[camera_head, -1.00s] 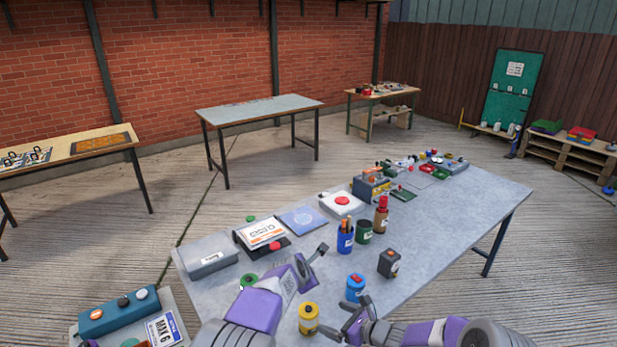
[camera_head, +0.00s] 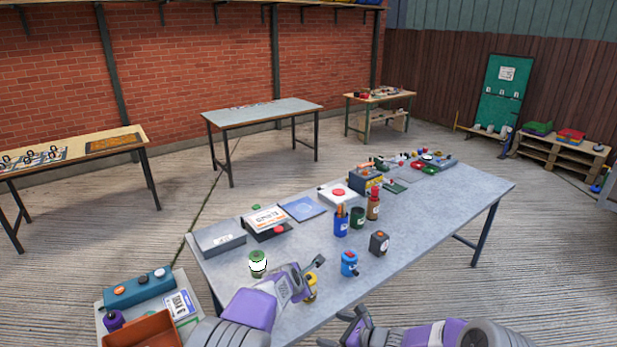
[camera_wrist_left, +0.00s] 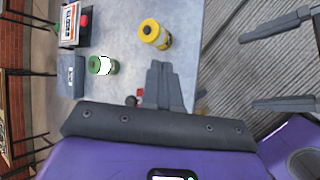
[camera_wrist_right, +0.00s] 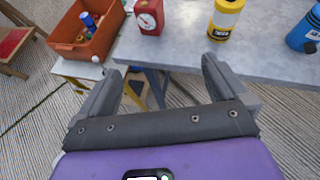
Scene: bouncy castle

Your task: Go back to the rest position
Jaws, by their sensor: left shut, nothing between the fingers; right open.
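My left gripper (camera_head: 316,264) is shut and empty above the near edge of the grey table (camera_head: 440,215). In the left wrist view its fingers (camera_wrist_left: 166,84) are pressed together over the tabletop, apart from the yellow can (camera_wrist_left: 153,33). In the head view the left gripper partly hides that can (camera_head: 311,287). My right gripper (camera_head: 350,328) is open and empty, in front of the table's near edge. In the right wrist view its fingers (camera_wrist_right: 160,85) are wide apart, with nothing between them.
Near my arms on the table stand a green-and-white can (camera_head: 258,264), a blue can (camera_head: 349,264) and a dark box with a red knob (camera_head: 379,243). An orange bin (camera_head: 140,331) lies lower left.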

